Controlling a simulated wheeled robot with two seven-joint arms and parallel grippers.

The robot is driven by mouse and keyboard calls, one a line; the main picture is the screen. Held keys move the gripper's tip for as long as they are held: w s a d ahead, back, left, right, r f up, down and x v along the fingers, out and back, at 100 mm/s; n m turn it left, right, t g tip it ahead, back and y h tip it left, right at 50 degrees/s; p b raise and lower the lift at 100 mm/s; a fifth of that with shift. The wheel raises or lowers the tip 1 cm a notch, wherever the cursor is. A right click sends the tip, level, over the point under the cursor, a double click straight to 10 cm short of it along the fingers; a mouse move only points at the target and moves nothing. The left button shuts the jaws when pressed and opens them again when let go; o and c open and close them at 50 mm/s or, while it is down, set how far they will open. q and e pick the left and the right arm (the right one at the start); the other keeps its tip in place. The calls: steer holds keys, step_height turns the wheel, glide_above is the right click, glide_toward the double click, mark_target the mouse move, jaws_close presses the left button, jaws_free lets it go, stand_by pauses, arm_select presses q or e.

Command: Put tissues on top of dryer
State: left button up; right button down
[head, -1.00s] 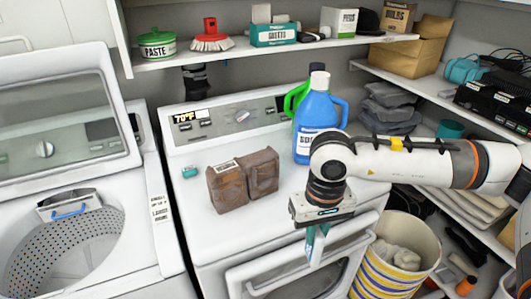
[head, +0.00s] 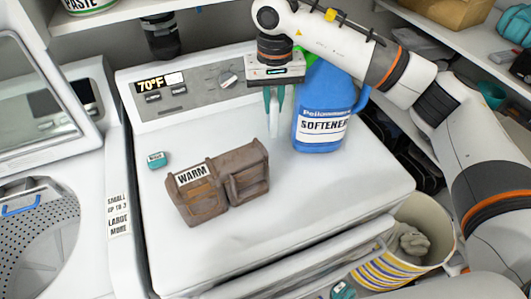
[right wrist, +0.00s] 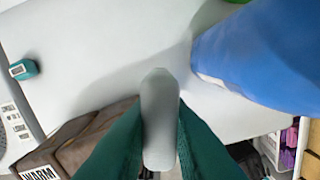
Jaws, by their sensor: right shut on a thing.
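The dryer (head: 330,190) is the white machine filling the middle of the head view, its top partly clear. My right gripper (head: 274,118) is above the back of the dryer top, fingers down, left of the blue softener bottle. Its teal fingers are shut on a slim, pale grey, rounded thing, which also shows between the fingers in the right wrist view (right wrist: 160,115). I cannot tell from its look whether it is the tissues. Whether it touches the dryer top is unclear. My left gripper is not in view.
A brown double container (head: 225,182) labelled WARM stands on the dryer's front left. A small teal box (head: 157,159) lies near the left edge. The blue softener bottle (head: 322,115) stands right of the gripper. A striped basket (head: 425,225) stands right.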

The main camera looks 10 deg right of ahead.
steer(key=f+p, duration=0.1)
steer(key=f, duration=0.2)
steer(key=a+f+p, duration=0.1)
steer(key=f, duration=0.2)
steer(key=w+f+p, duration=0.1)
steer(key=f, duration=0.2)
steer(key=shift+a+f+p, duration=0.15)
steer(key=shift+f+p, duration=0.2)
steer(key=shift+f, duration=0.05)
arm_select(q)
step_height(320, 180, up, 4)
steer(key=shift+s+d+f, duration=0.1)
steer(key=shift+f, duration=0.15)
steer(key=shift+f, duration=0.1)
arm_select(e)
steer(key=shift+f, duration=0.1)
steer(key=shift+f+b, duration=0.1)
steer(key=shift+b, duration=0.25)
steer(key=c, duration=1.4)
jaws_free()
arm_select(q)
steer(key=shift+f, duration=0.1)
arm_select(e)
steer(key=shift+o, duration=0.2)
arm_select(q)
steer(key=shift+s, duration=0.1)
